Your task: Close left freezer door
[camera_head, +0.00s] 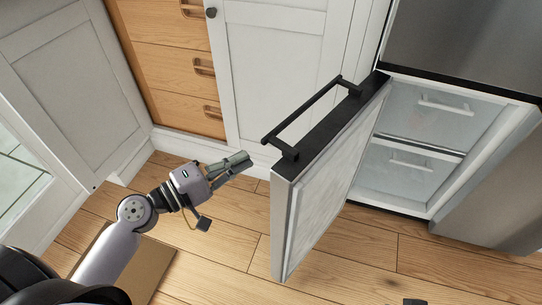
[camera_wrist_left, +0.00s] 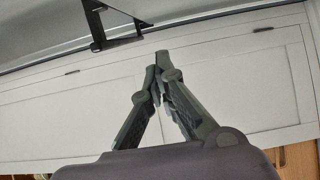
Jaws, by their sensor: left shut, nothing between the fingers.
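The left freezer door (camera_head: 335,185) stands wide open in the head view, swung out from the freezer. A black bar handle (camera_head: 305,118) is on its outer face near the top. My left gripper (camera_head: 247,158) is shut and empty, just left of the door on its outer side, below the handle and apart from it as far as I can tell. The wrist view shows the closed fingertips (camera_wrist_left: 162,58) with a black handle (camera_wrist_left: 100,22) at upper left.
The freezer interior (camera_head: 415,140) shows two clear drawers. Another steel door (camera_head: 490,200) stands to the right. White cabinets (camera_head: 270,60) and wooden drawers (camera_head: 180,65) line the back. A brown mat (camera_head: 150,262) lies near my arm. Wood floor is clear in front of the freezer.

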